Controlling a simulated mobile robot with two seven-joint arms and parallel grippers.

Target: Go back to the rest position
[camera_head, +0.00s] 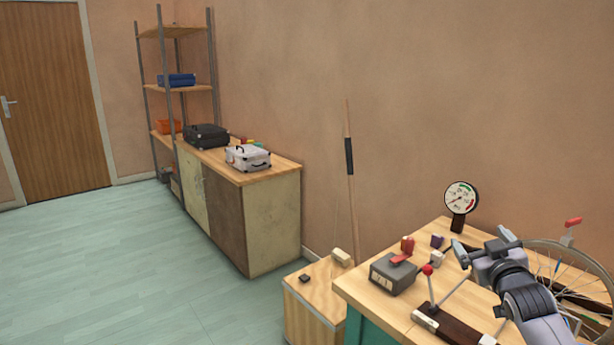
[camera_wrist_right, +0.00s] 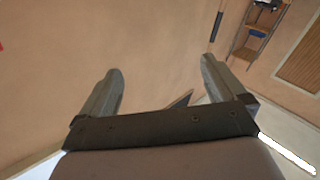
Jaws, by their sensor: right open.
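My right gripper (camera_head: 482,247) is above the wooden workbench at the lower right of the head view. Its two fingers are spread and nothing is between them. In the right wrist view the open fingers (camera_wrist_right: 160,90) point toward the bare wall. My left gripper is not in view.
The workbench (camera_head: 357,291) carries a grey box (camera_head: 392,274) with a red piece on top, a red-knobbed lever (camera_head: 429,285), a round gauge (camera_head: 461,197) and small blocks. A spoked wheel (camera_head: 585,275) stands at the right. A cabinet (camera_head: 270,221) holds two cases. The floor at left is clear.

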